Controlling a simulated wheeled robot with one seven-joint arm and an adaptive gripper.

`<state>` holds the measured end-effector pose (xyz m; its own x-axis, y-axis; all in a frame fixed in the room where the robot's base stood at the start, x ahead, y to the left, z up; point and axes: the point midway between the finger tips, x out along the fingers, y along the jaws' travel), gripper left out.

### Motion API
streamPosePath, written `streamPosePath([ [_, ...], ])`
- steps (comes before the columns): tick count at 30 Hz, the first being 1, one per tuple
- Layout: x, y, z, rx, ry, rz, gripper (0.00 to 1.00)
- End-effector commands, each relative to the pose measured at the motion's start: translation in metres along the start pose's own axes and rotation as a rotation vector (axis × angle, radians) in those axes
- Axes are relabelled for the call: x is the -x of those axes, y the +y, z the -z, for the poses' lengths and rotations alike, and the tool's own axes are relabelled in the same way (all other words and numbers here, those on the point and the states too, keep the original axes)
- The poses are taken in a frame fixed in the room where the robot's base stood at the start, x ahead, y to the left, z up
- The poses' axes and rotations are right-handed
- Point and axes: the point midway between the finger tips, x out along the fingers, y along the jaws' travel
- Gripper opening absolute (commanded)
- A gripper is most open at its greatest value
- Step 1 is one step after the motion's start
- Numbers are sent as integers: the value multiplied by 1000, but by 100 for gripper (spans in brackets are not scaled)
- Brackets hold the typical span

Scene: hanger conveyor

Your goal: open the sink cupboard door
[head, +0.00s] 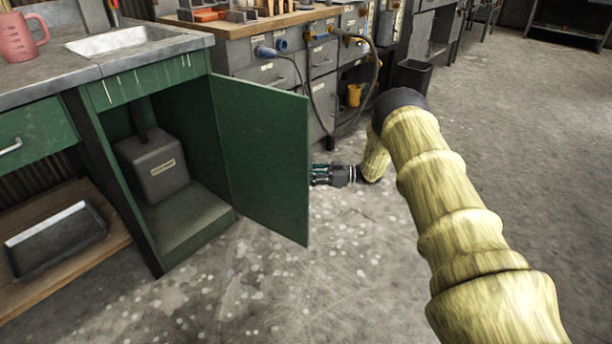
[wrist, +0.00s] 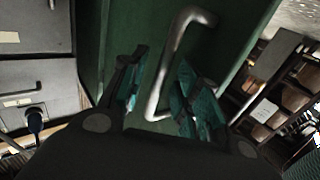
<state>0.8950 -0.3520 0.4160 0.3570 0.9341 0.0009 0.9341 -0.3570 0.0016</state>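The green sink cupboard door (head: 262,150) stands swung wide open, out from the cupboard (head: 185,225) under the sink. Its inner face shows in the head view; its outer face (wrist: 118,30) shows in the wrist view. The silver bar handle (wrist: 168,62) on that outer face runs between the two fingers of my gripper (wrist: 166,92). The fingers stand apart, with gaps visible beside the bar. In the head view my gripper (head: 322,175) is at the door's free edge, its tips partly hidden by the door.
A dark tray (head: 55,240) lies on the wooden shelf at left. Grey drawer units (head: 325,60) with cables stand behind the door. The concrete floor (head: 330,270) in front is clear.

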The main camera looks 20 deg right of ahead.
Motion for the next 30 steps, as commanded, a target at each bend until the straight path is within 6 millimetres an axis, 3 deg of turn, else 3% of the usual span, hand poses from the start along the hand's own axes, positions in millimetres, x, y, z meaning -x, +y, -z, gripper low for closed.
streamPosePath([
  [18,99,0,-1,-1,-1,-1,32],
  [24,113,0,-1,0,0,0,32],
  [30,116,0,-1,-1,-1,0,32],
])
